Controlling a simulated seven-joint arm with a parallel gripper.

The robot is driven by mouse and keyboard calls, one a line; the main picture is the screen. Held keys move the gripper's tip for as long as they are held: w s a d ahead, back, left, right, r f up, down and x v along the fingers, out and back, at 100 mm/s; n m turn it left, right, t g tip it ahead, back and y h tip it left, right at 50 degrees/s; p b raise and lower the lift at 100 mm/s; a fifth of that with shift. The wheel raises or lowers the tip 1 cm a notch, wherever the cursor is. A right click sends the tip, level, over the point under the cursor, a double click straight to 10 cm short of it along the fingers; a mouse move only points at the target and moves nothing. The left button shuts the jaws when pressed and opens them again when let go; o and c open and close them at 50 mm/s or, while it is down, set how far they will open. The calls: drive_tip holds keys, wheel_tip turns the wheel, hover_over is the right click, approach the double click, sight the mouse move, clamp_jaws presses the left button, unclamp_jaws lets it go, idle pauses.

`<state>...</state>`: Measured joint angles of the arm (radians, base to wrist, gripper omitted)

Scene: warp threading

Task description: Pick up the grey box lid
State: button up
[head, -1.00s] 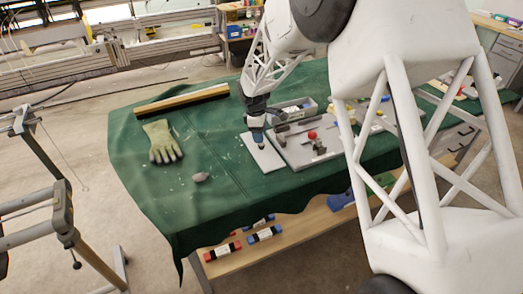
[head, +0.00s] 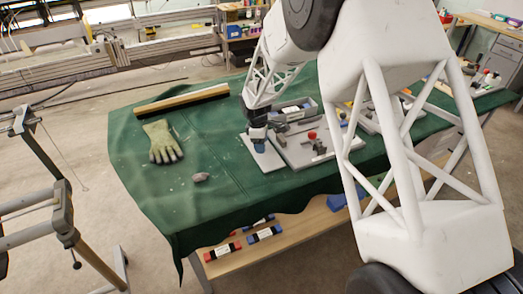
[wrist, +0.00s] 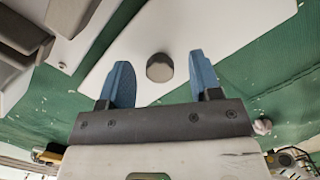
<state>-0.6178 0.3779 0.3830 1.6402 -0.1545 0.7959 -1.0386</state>
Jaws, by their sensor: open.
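The grey box lid is a flat pale plate (head: 268,164) on the green-covered table, left of a grey tray. In the wrist view the lid (wrist: 235,22) fills the upper middle and has a round dark grey knob (wrist: 160,67). My gripper (head: 258,147) is at the lid in the head view, its blue fingers over the plate. In the wrist view my gripper (wrist: 161,78) is open, with one blue finger on each side of the knob. Gaps show between the knob and both fingers. Whether the fingertips touch the plate I cannot tell.
A grey tray (head: 294,155) with small parts, one with a red top, lies right beside the lid. A grey open box (head: 296,108) stands behind. A work glove (head: 161,142), a stone (head: 200,177) and a wooden bar (head: 182,99) lie left; the cloth between is clear.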

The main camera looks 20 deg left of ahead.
drive_tip(key=shift+c, duration=0.3)
drive_tip(key=c, duration=1)
drive_tip(key=shift+r, duration=0.2)
drive_tip(key=shift+r, duration=0.6)
wheel_tip(320, 180, up, 2)
drive_tip(key=shift+r, duration=0.1)
drive_tip(key=s+d, duration=0.3)
drive_tip(key=s, duration=0.1)
drive_tip(key=s+d, duration=0.3)
drive_tip(key=s, duration=0.2)
drive_tip(key=s+d+r, duration=0.1)
drive_tip(key=s+d, duration=0.1)
drive_tip(key=s, duration=0.2)
drive_tip(key=shift+s+d+r, duration=0.1)
drive_tip(key=shift+s+d, duration=0.05)
drive_tip(key=shift+d, duration=0.25)
